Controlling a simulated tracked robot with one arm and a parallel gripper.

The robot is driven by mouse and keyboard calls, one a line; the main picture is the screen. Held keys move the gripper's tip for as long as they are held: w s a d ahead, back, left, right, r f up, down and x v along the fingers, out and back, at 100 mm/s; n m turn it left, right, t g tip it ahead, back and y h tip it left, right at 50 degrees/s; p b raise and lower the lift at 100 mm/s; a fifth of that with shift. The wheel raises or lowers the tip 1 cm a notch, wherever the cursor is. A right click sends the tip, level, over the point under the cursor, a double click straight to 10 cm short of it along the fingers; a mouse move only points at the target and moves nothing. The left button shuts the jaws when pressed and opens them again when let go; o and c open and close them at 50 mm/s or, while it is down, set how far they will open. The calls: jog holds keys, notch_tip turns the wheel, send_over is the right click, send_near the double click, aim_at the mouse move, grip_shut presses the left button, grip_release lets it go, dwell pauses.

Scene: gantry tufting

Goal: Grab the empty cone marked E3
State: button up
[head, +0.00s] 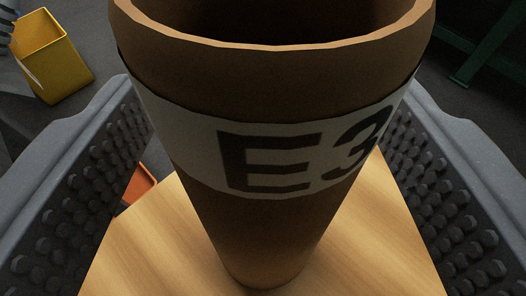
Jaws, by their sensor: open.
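The cone marked E3 (263,215) is a brown, hollow cone with a pale label band reading E3. It stands with its wide open rim up and its narrow end down over a wooden surface (165,250). Its top runs out of the head view. My gripper (265,180) is open, with one grey studded jaw on each side of the cone. The cone is between the jaws. A gap shows at the lower part on both sides; near the upper part I cannot tell whether the jaws touch it.
A yellow bin (52,60) stands on the dark floor at the upper left. An orange item (138,188) shows partly beside the left edge of the wooden surface. A dark green frame (480,50) stands at the upper right.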

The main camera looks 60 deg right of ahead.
jog(key=shift+x, duration=0.95)
jog(key=c, duration=1.1)
jog(key=shift+o, duration=0.2)
jog(key=shift+r, duration=0.15)
